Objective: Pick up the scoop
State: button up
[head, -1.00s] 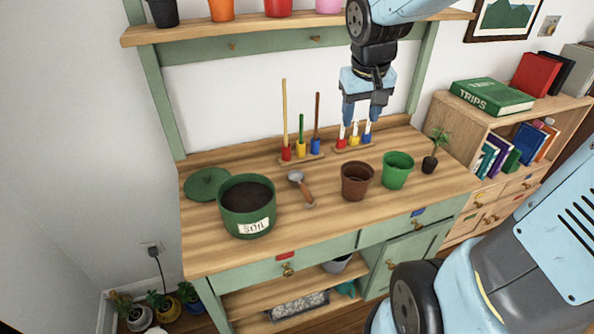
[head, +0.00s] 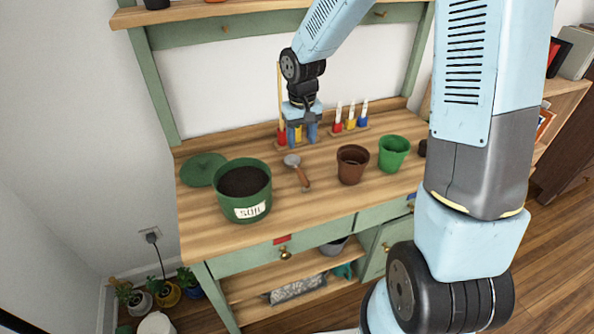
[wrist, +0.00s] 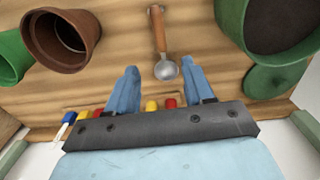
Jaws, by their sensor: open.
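The scoop (head: 298,173) lies on the wooden bench top, with a brown wooden handle and a grey metal head. In the head view it is between the soil pot and the brown pot, its head toward the back. In the wrist view the scoop (wrist: 162,45) lies ahead of the fingertips, its metal head nearest them and roughly in line with the gap. My gripper (head: 301,139) is open and empty, pointing down above the back of the bench, behind the scoop. The blue fingers of my gripper (wrist: 161,72) stand apart in the wrist view, not touching the scoop.
A green soil pot (head: 243,207) stands left of the scoop, with a green lid (head: 203,169) behind it. A brown pot (head: 352,165) and a green pot (head: 393,153) stand to the right. A rack of colored markers (head: 350,126) is at the back. Bench space around the scoop is clear.

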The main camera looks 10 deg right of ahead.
aim_at(301, 173)
notch_tip(301, 173, down, 14)
jog(key=shift+s, duration=0.1)
dwell(0.7)
jog(key=shift+c, duration=0.3)
grip_shut()
